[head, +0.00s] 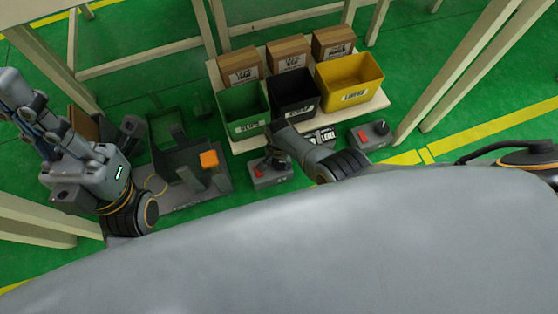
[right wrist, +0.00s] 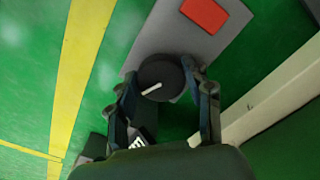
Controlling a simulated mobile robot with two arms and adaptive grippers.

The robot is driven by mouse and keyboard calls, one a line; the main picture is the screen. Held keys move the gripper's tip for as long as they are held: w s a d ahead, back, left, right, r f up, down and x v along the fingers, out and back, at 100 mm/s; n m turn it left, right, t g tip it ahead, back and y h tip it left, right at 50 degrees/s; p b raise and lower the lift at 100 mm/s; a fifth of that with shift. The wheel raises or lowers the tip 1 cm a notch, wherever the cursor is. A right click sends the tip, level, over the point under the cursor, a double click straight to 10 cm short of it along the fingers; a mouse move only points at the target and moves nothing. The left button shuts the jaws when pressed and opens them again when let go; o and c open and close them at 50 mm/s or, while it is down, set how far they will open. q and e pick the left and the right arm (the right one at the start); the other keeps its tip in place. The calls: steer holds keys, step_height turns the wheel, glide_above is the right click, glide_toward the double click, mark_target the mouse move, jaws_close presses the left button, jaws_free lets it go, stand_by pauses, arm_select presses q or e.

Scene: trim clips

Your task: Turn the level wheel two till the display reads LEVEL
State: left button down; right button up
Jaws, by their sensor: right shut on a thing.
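A control unit with a red block (head: 258,172) stands on the floor in the head view. My right gripper (head: 268,158) reaches over it from the right. In the right wrist view, my gripper (right wrist: 168,100) has its fingers on both sides of a round black wheel (right wrist: 160,72) with a white mark, and is shut on it. The red block (right wrist: 204,14) shows on the grey plate above the wheel. A second unit with a red block and dark knob (head: 370,133) stands farther right. A small dark panel with white lettering (head: 320,137) is partly behind my arm; its text is unclear. My left gripper is not distinguishable.
A pale board (head: 236,146) holds green (head: 243,110), black (head: 293,95) and yellow (head: 349,83) bins, with brown boxes behind. A dark fixture with an orange block (head: 209,159) stands left of my right gripper. Pale legs (head: 468,70) rise at the right.

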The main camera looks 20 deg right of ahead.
mark_target(279, 163)
steer(key=shift+m, duration=0.4)
steer(key=o, duration=1.2)
steer(key=shift+c, duration=0.2)
steer(key=shift+r, duration=0.1)
step_height(279, 163, up, 12)
stand_by(0.4)
